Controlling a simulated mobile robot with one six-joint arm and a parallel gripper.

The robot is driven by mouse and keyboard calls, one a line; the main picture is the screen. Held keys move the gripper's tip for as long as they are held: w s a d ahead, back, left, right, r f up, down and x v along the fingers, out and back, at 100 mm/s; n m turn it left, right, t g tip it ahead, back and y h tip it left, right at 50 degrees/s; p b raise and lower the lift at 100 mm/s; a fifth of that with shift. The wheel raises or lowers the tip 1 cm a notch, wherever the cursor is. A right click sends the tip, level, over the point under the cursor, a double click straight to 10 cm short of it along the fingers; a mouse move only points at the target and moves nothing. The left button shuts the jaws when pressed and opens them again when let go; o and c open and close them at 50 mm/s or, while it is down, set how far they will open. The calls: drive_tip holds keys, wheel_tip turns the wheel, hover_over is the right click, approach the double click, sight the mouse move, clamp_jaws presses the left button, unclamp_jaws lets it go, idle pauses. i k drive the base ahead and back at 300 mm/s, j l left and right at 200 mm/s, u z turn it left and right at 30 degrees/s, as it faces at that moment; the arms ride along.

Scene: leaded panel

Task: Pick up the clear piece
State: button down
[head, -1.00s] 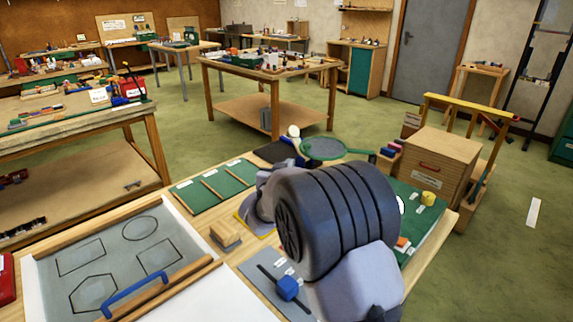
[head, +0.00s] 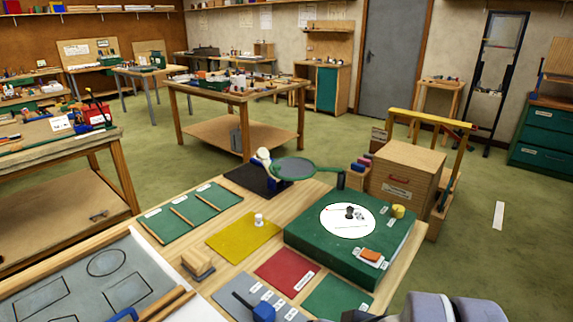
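I cannot make out a clear piece for certain. A small white knob-like thing (head: 258,219) stands upright on the yellow mat (head: 228,240) in the middle of the near table; whether a see-through piece lies under it, I cannot tell. The grey panel (head: 62,281) with dark shape outlines lies at the lower left, cut off by the frame. My gripper is not in view. Only part of my arm shows at the bottom right edge, right of the mats.
A green box (head: 310,247) with a white disc on top stands right of the yellow mat. A red mat (head: 284,272), a green mat (head: 336,300) and a wooden block (head: 197,262) lie nearer. A green-rimmed magnifier (head: 294,167) stands behind. A wooden cabinet (head: 405,182) is at the right.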

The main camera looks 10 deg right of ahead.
sight(350, 217)
drive_tip(key=i+l+u, duration=0.15)
drive_tip(key=l, duration=0.25)
drive_tip(key=i+l+u, duration=0.15)
drive_tip(key=l, duration=0.25)
drive_tip(key=i+l+u, duration=0.15)
drive_tip(key=l, duration=0.25)
drive_tip(key=i+l+u, duration=0.15)
drive_tip(key=l, duration=0.3)
drive_tip(key=i+l+u, duration=0.15)
drive_tip(key=l, duration=0.3)
